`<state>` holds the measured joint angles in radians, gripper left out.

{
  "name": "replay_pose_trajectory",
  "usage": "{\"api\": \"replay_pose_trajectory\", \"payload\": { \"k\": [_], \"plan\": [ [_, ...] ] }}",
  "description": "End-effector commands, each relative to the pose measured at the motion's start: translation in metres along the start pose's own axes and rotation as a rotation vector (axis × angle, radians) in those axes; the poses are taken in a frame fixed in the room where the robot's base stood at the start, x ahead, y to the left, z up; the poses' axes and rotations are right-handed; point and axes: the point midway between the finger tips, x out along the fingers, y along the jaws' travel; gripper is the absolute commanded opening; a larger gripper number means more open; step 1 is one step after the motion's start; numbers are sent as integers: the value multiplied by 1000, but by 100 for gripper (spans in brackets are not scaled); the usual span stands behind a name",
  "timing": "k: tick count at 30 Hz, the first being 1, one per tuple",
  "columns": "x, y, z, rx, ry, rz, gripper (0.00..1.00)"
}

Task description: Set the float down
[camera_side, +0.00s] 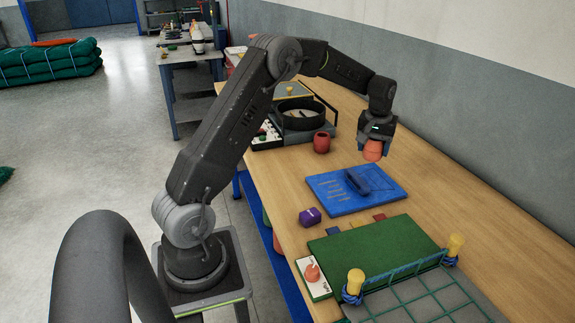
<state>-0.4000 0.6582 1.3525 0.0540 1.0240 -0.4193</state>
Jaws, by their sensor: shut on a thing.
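My gripper (374,142) points down at the end of my arm, above the wooden table near the wall side. It is shut on an orange-red float (373,151), which shows below the fingers. The float is held in the air beyond the blue board (330,196). How far it is above the table is hard to tell. Another small orange round thing (312,272) sits on a white card (318,287) at the near left of the green mat (373,246).
On the blue board lies a dark blue tool (358,181). A net frame with yellow posts (355,282) is at the front. A black round tray (298,112) is at the back.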

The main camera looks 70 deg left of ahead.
Motion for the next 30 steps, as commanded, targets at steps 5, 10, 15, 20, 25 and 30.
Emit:
{"api": "replay_pose_trajectory", "payload": {
  "k": [5,10,15,20,25,30],
  "plan": [
    [8,-96,-18,-313,-2,-38,39],
    [14,-181,-18,-600,-1,-71,39],
    [17,-244,-8,-824,1,-98,39],
    [19,-276,1,-939,3,-111,39],
    [31,-284,5,-973,1,-116,39],
    [56,-283,8,-971,-1,-116,39]
  ]
}}
